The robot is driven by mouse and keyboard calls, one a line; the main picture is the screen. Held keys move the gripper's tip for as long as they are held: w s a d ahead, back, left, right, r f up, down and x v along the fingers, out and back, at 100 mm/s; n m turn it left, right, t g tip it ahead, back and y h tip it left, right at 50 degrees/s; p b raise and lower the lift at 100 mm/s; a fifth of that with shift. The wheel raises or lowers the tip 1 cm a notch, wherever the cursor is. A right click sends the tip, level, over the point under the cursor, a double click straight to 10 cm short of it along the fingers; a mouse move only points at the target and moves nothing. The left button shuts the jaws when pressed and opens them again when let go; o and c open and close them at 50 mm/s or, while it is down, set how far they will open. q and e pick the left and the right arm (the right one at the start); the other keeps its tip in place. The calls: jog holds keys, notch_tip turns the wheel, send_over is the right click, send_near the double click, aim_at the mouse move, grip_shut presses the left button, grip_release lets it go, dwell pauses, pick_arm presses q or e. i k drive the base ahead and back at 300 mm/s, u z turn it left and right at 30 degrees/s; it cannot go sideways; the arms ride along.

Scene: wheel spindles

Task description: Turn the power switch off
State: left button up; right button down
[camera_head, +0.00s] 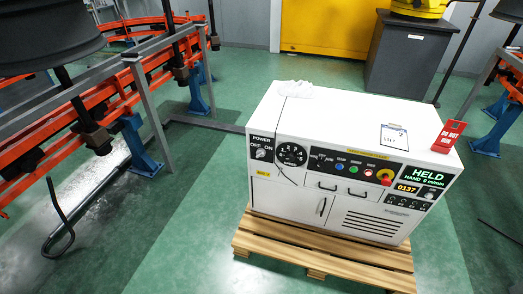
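The power switch (260,154) is a small round knob at the left end of the front panel of a white control cabinet (300,203). Labels reading POWER, OFF and ON stand above and beside it. The knob is too small to tell which way it points. Neither of my grippers shows in the head view.
The cabinet stands on a wooden pallet (290,256). A round dial (292,154), coloured buttons and a red emergency knob (385,175) share its panel. A clipboard (394,137) and a red sign (448,136) are on top. Orange rails (60,112) run at left. Green floor in front is clear.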

aim_at(260, 153)
jog(key=k, duration=0.65)
jog(key=z, duration=0.6)
jog(key=i, duration=0.5)
jog(key=z, duration=0.65)
jog(key=i, duration=1.05)
jog(key=u, duration=0.65)
